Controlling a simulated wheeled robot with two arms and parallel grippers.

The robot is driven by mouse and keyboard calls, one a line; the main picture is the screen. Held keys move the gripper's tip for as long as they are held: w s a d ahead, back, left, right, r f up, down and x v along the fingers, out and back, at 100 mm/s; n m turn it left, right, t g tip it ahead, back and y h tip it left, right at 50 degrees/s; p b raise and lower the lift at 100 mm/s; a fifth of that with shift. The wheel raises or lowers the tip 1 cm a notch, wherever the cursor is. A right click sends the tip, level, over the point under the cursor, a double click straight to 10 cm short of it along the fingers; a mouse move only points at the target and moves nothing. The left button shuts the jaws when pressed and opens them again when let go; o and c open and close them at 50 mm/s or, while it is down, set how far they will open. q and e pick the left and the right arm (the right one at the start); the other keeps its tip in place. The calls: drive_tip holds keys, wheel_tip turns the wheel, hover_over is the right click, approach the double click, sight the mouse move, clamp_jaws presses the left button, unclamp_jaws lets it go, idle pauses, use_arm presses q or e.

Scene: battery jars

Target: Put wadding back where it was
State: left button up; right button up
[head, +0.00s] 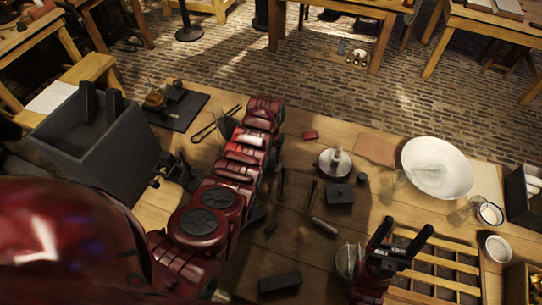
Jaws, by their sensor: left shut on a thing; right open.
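My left arm reaches in from the left over the table. A dark part that looks like my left gripper (165,176) shows just beside the grey box, partly hidden by the arm. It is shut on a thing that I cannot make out. My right gripper (400,245) is open and empty at the lower right, its two dark fingers pointing up in the picture, beside a wooden compartment tray (446,262). I cannot pick out the wadding for certain. A large white dish (437,168) stands at the right back of the table.
A grey box (62,160) with dark upright pieces stands at the left. A round metal plate (325,162) with a pale knob, a dark block (340,194) and a black block (280,283) lie mid-table. Glassware and a white bowl (497,249) stand at the right.

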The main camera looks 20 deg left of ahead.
sight(271, 155)
use_arm(q)
drive_tip(key=o, duration=1.2)
drive_tip(key=shift+f, duration=0.1)
drive_tip(key=shift+r+p, duration=0.55)
wheel_tip(271, 155, up, 11)
drive_tip(key=p, duration=0.6)
drive_tip(key=shift+p, duration=0.3)
